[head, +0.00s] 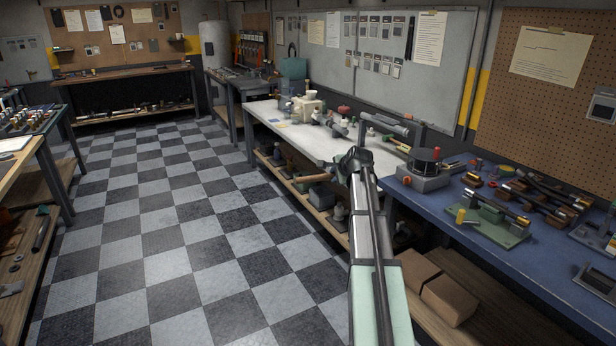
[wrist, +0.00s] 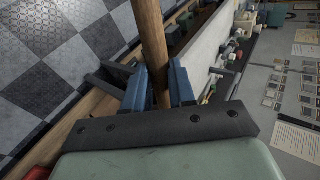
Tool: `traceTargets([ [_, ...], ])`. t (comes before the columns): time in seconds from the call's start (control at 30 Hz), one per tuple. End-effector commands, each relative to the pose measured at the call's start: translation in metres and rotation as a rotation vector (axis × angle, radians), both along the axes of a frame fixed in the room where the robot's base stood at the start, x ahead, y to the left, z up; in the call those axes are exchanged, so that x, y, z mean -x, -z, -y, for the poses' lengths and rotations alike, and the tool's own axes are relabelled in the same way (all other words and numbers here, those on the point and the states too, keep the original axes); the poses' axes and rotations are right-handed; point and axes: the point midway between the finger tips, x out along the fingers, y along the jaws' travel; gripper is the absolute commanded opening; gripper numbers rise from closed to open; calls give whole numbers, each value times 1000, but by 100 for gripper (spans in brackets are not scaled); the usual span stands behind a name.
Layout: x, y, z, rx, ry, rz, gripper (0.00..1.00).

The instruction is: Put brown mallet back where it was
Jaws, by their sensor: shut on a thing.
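My gripper (wrist: 158,80) has blue fingers, shut on the brown wooden handle of the brown mallet (wrist: 151,35). The handle passes between the fingers and runs out of the top of the wrist view, so the mallet's head does not show there. In the head view my gripper (head: 355,158) is at the front edge of the white-topped workbench (head: 275,121). A short brown stick (head: 315,177), which looks like the mallet's handle, sticks out to the left of it. My arm hides part of this area.
A blue-topped bench (head: 560,262) with a green fixture (head: 492,222) and several small parts stands at the right. Cardboard boxes (head: 449,298) lie on its lower shelf. A grey machine (head: 423,170) stands at the benches' junction. The checkered floor (head: 170,240) at the left is clear.

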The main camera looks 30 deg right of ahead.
Motion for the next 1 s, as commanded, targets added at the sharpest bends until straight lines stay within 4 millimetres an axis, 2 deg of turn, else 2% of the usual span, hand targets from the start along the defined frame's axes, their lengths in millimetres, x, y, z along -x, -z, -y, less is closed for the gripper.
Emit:
traceTargets([
  [0.03,3,0,23,-4,3,-24,0],
  [0.27,36,7,103,-26,-20,-155,0],
  [0.47,74,13,172,-43,-49,-277,0],
  [0.77,145,18,266,-59,-96,-458,0],
  [1.0,210,20,333,-66,-131,-593,0],
])
